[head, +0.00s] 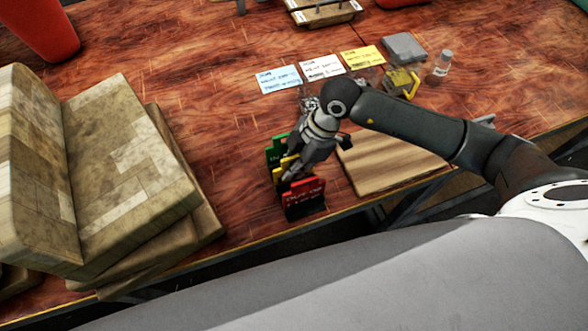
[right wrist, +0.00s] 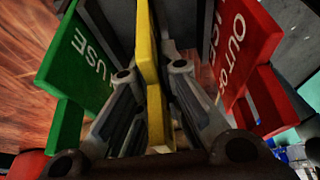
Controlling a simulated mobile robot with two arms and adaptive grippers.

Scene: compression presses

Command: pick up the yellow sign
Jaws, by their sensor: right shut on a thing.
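The yellow sign (head: 283,168) stands in a dark holder (head: 306,210) near the table's front edge, between a green sign (head: 276,150) and a red sign (head: 303,191). My right gripper (head: 289,177) reaches down over the holder and is shut on the yellow sign. In the right wrist view the yellow sign (right wrist: 153,80) runs between the two fingers (right wrist: 155,115). There the green sign (right wrist: 72,60) is on the left and the red sign (right wrist: 245,50) on the right, both outside the fingers. My left gripper is not in view.
A wooden board (head: 388,160) lies right of the holder. Large stacked worn blocks (head: 125,175) fill the left side. Blue (head: 279,79), white (head: 323,67) and yellow (head: 363,58) cards, a grey block (head: 403,47) and a small bottle (head: 442,66) lie farther back.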

